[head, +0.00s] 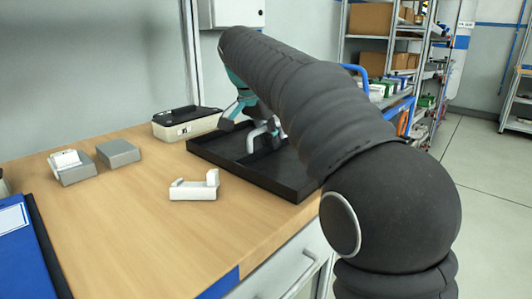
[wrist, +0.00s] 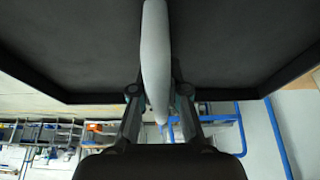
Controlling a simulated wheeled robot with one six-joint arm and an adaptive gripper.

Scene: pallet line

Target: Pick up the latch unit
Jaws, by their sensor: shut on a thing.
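My gripper (head: 250,125) is at the black tray (head: 290,180) on the wooden bench, partly hidden by my arm. It is shut on a pale grey, bent, handle-like part (head: 263,132), low over or in the tray; I cannot tell whether it touches the floor. In the wrist view, the long pale part (wrist: 156,50) passes between the fingers of my gripper (wrist: 160,92), with the dark tray behind it. A white bracket-like piece (head: 194,191) with two raised ends lies on the bench left of the tray. I cannot tell which of the two is the latch unit.
A cream case with a black lid (head: 187,121) stands behind the tray. A blue folder-like item (head: 14,235) lies at the front left. The bench's front middle is clear.

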